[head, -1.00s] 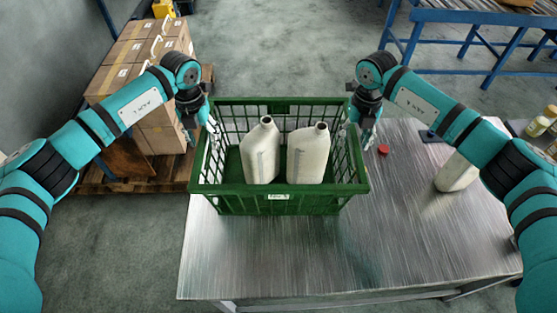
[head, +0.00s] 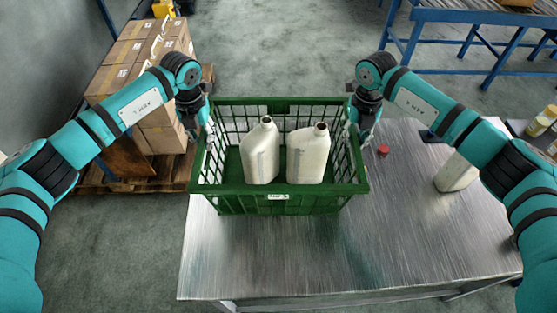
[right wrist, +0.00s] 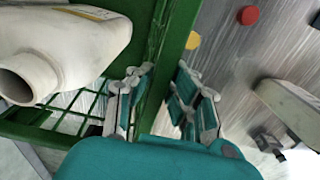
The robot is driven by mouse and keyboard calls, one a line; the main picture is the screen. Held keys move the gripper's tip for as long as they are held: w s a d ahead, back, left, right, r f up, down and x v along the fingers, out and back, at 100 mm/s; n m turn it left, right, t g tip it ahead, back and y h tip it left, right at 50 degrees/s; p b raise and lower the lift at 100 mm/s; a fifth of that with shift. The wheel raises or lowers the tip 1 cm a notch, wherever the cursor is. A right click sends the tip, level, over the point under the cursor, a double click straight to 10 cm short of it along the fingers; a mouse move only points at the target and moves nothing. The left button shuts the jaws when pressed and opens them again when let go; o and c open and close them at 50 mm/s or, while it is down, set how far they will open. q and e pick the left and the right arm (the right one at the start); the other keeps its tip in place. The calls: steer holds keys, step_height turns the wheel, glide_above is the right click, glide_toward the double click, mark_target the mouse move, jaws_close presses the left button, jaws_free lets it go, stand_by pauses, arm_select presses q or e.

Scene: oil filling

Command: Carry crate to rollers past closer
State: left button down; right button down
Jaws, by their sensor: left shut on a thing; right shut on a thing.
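A green crate (head: 280,201) is at the left end of the metal table, partly over its left edge. It holds two open-mouthed white jugs, a left one (head: 260,155) and a right one (head: 308,157), both upright. My left gripper (head: 209,135) is shut on the crate's left rim. My right gripper (head: 352,135) is shut on the crate's right rim. In the right wrist view, the fingers of my right gripper (right wrist: 155,100) lie on both sides of the green rim (right wrist: 165,70). The roller conveyor (head: 480,17) stands at the back right on blue legs.
The metal table (head: 400,240) bears a red cap (head: 383,150) and another white jug (head: 457,173) at the right. Stacked cardboard boxes (head: 130,80) stand on a pallet at the left. The floor (head: 290,50) between boxes and conveyor is clear.

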arm_select(q)
steer(key=shift+w+r, duration=0.1)
steer(key=shift+r, duration=0.1)
arm_select(e)
steer(key=shift+w+r, duration=0.1)
steer(key=shift+r, duration=0.05)
